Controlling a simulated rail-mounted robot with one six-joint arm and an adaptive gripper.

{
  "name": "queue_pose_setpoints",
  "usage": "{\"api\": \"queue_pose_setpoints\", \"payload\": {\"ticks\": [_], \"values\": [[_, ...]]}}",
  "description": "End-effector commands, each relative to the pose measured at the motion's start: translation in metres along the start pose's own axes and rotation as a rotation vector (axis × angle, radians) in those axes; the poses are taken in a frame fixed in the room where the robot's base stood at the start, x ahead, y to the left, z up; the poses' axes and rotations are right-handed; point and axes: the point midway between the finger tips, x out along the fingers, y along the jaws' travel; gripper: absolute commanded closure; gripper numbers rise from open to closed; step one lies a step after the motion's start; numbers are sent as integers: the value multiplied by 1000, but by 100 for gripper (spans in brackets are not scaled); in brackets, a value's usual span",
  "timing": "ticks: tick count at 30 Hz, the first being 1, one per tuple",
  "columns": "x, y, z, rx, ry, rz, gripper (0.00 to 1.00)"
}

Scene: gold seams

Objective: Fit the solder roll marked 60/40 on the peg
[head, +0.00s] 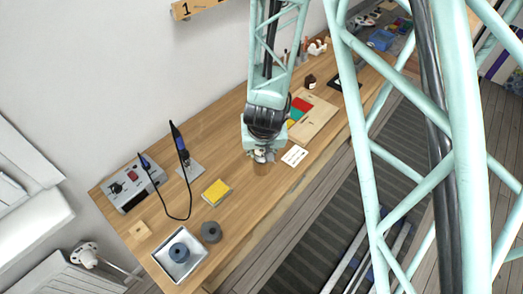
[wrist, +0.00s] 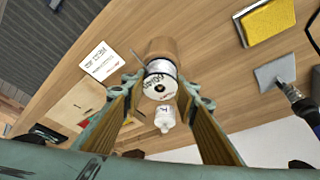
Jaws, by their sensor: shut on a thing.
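The print is too small to read surely as 60/40. A brown cylindrical thing (wrist: 160,48) shows just beyond the roll; whether they touch I cannot tell. A small white piece with a dark mark (wrist: 164,118) shows between the fingers. In the head view my gripper (head: 262,157) is low over the middle of the bench, and the roll is mostly hidden. I cannot make out the peg for certain.
On the wooden bench are a yellow sponge (head: 216,192), a grey roll (head: 211,232), a metal tray (head: 158,262) holding a blue roll (head: 179,252), a soldering station (head: 130,186) and a wooden block (head: 140,230). A white card (head: 294,155) lies right of my gripper.

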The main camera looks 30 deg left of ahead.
Motion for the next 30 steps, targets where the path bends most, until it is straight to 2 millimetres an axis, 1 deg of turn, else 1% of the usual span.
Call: {"api": "queue_pose_setpoints", "payload": {"ticks": [9, 21, 22, 27, 30], "values": [[4, 0, 1, 0, 1, 0, 90], [5, 0, 2, 0, 0, 0, 90], [5, 0, 2, 0, 0, 0, 71], [5, 0, 2, 0, 0, 0, 57], [5, 0, 2, 0, 0, 0, 57]]}}
